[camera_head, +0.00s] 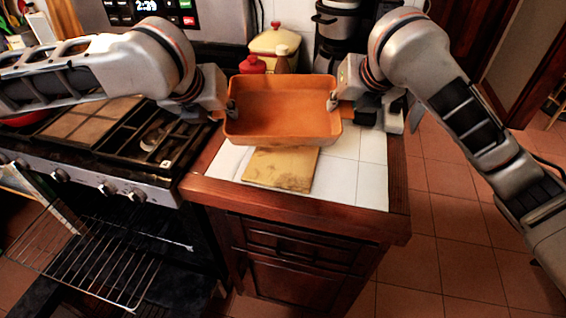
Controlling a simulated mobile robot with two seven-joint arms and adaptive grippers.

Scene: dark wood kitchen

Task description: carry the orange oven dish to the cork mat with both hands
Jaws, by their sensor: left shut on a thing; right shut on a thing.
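The orange oven dish (284,127) is rectangular and looks empty. It is over the white tiled counter, held between my two grippers and roughly level. My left gripper (231,106) is shut on its left end, and my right gripper (332,102) is shut on its right end. The cork mat (281,170) lies on the tiles just in front of and below the dish. Its far part is hidden behind the dish. I cannot tell how high the dish is above the counter.
A cream pot (275,42), a red-topped container (252,64) and a coffee maker (337,35) stand behind the dish. The stove (122,138) is at left, with its oven open and a rack (85,258) pulled out. Bare tiles (366,178) lie right of the mat.

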